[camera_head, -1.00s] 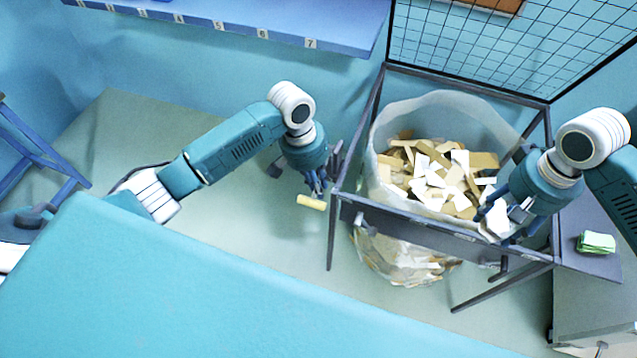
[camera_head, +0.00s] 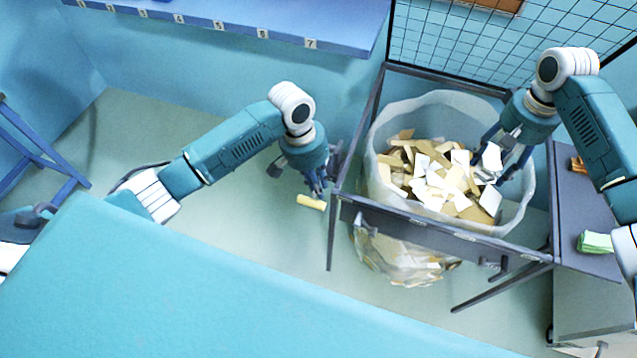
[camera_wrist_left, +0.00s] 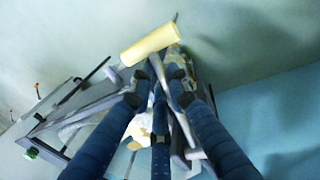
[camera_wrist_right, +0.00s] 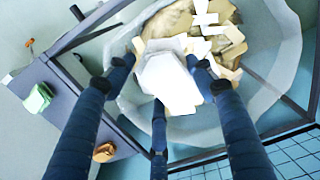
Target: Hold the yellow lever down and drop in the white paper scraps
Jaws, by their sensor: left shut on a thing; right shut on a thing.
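The yellow lever (camera_head: 311,202) sticks out at the left side of the dark metal frame; in the left wrist view (camera_wrist_left: 150,45) it lies just beyond my left fingertips. My left gripper (camera_head: 318,186) is at the lever, shut on it as far as I can see. My right gripper (camera_head: 503,165) is shut on white paper scraps (camera_head: 491,157) over the right part of the open bag (camera_head: 405,112). In the right wrist view the held scraps (camera_wrist_right: 168,82) sit between the fingers, above the bag's contents. White and tan scraps (camera_head: 437,187) fill the bag's bottom.
The dark frame (camera_head: 440,232) surrounds the bag, with a wire mesh panel (camera_head: 490,45) behind. A side shelf at right holds a green stack (camera_head: 594,242) and an orange-brown item (camera_head: 578,164). A blue numbered shelf (camera_head: 240,22) is at the back left.

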